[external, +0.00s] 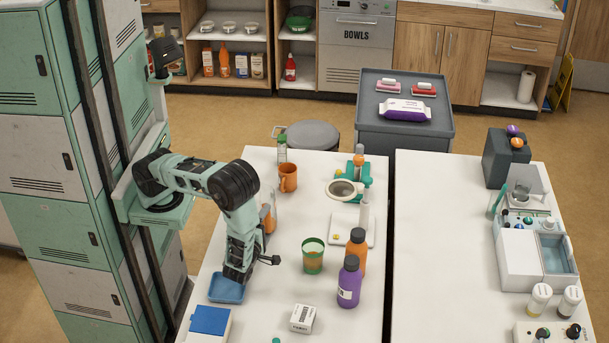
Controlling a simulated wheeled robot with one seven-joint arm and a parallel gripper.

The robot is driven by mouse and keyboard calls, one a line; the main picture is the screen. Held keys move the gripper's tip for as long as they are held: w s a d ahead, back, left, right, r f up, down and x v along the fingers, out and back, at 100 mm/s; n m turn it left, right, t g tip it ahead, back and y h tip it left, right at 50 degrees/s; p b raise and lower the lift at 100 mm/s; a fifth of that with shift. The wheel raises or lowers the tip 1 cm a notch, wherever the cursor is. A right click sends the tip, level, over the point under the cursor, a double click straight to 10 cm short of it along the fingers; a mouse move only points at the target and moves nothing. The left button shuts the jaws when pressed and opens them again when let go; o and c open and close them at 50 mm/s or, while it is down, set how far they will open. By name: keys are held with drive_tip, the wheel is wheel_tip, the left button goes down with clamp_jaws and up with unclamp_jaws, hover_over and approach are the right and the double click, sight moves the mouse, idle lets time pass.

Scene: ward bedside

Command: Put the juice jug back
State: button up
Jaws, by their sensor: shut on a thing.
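My gripper (233,277) points down at the near left of the white table. Its fingertips are at the back edge of a small blue tray (227,291), and it appears shut on that edge; the fingers are hard to make out. A clear vessel with orange contents, which may be the juice jug (269,218), stands behind my wrist, partly hidden by it and apart from the fingertips. An orange bottle (358,254) and a purple bottle (348,285) with dark caps stand upright at the table's right.
An orange mug (288,178) and a scale (343,231) are further back. A gap separates the second table (440,250).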

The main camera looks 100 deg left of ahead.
drive_tip(key=shift+f, duration=0.1)
drive_tip(key=o, duration=1)
drive_tip(key=shift+d, duration=0.25)
drive_tip(key=b+v, duration=0.1)
drive_tip(key=v, duration=0.6)
